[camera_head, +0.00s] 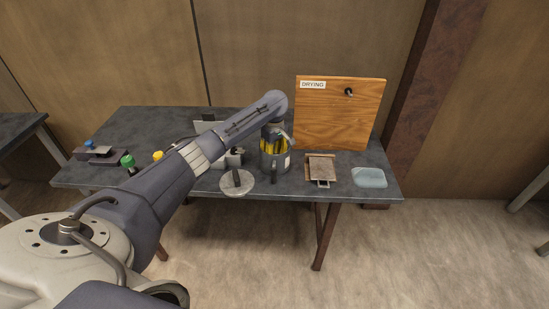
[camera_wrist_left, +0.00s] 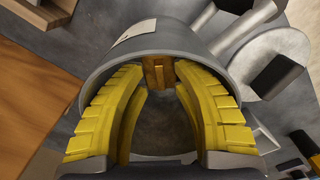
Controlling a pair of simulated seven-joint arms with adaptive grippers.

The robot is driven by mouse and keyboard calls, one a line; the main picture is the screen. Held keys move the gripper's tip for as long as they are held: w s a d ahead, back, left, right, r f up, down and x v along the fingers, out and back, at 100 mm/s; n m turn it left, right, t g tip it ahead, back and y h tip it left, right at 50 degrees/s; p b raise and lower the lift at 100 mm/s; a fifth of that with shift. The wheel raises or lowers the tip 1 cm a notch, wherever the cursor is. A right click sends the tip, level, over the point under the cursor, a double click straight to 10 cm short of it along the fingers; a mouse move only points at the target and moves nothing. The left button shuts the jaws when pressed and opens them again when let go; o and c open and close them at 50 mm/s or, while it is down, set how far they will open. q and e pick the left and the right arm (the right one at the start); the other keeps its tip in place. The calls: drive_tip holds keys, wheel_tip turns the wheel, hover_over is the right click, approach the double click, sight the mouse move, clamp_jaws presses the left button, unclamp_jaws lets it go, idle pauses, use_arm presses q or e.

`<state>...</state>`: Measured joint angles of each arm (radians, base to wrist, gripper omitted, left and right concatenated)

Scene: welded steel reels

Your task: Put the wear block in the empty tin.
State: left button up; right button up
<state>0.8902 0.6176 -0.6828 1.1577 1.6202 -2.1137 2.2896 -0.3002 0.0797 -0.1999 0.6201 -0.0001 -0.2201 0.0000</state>
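The tin (camera_head: 284,169) is a grey cylinder with a pale label, standing upright near the front of the dark table. My left gripper (camera_head: 273,147) reaches down into its mouth with yellow fingers. In the left wrist view the tin's rim (camera_wrist_left: 152,42) arches around both fingers. A small brown-gold block (camera_wrist_left: 158,71), which looks like the wear block, sits between the fingertips of my left gripper (camera_wrist_left: 163,75), inside the tin. The fingers appear to touch it on both sides. Whether the block rests on the tin's floor cannot be told. My right gripper is not in view.
A wooden board (camera_head: 345,110) marked DRYING stands behind right. Knobbed parts (camera_head: 100,153) lie far left.

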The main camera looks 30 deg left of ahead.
use_arm(q)
wheel_tip(320, 180, up, 11)
drive_tip(key=shift+r, duration=0.15)
idle(0.4)
